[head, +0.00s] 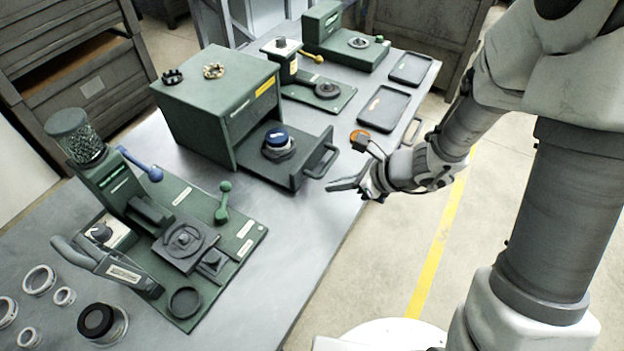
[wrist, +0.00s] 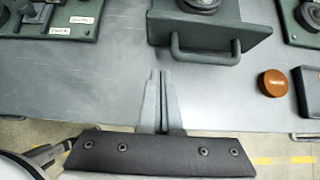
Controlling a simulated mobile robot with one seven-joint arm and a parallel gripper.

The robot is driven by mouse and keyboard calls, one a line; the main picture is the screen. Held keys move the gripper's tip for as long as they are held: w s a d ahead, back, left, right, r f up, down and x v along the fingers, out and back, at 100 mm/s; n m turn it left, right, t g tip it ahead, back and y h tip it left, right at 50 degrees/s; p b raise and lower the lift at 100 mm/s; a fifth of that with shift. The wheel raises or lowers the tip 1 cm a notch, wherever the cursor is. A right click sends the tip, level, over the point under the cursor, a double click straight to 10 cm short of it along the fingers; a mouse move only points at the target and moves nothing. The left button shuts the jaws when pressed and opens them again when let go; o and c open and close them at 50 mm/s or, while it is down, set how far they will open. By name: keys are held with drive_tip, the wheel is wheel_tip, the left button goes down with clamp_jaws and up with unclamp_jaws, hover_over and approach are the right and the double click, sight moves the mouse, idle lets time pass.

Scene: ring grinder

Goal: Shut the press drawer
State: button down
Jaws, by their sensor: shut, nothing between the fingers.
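The press (head: 218,105) is a green box on the metal table, and its drawer (head: 300,165) is pulled out toward the table's front edge. The drawer carries a round dark holder with a blue-topped part (head: 277,140). A dark bar handle (head: 322,161) is on the drawer's front; it also shows in the wrist view (wrist: 205,60). My gripper (head: 340,184) is shut and empty, in front of the drawer near the table edge and apart from the handle. In the wrist view my fingers (wrist: 158,75) point forward, just left of the handle. The back of the drawer is hidden inside the box.
A green hand-lever machine (head: 185,240) stands at left, with several rings near it. An orange puck (head: 360,136) and black trays (head: 384,107) lie to the right. Bare tabletop (wrist: 115,70) lies left of the drawer; open floor lies before the table.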

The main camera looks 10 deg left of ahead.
sight(300, 179)
drive_tip(key=x, duration=0.3)
drive_tip(key=shift+a+f, duration=0.25)
drive_tip(key=shift+a, duration=0.05)
drive_tip(key=shift+w+a+r, duration=0.15)
drive_tip(key=shift+w+a, duration=0.05)
drive_tip(key=shift+a, duration=0.35)
drive_tip(key=shift+w+a+r, duration=0.1)
drive_tip(key=shift+w+a, duration=0.15)
drive_tip(key=shift+a, duration=0.3)
drive_tip(key=shift+w+a, duration=0.2)
drive_tip(key=shift+a, duration=0.35)
drive_tip(key=shift+w+a+f, duration=0.1)
drive_tip(key=shift+w+a, duration=0.1)
drive_tip(key=shift+a, duration=0.4)
drive_tip(key=w+a, duration=0.1)
drive_tip(key=a, duration=0.4)
drive_tip(key=w+a, duration=0.2)
drive_tip(key=a, duration=0.3)
drive_tip(key=w+a, duration=0.2)
drive_tip(key=a, duration=0.2)
drive_tip(key=shift+w+a+b, duration=0.1)
drive_tip(key=shift+a+b, duration=0.2)
drive_tip(key=shift+a, duration=0.1)
drive_tip(key=shift+a+r, duration=0.1)
drive_tip(key=shift+r, duration=0.1)
drive_tip(key=shift+a+r, duration=0.1)
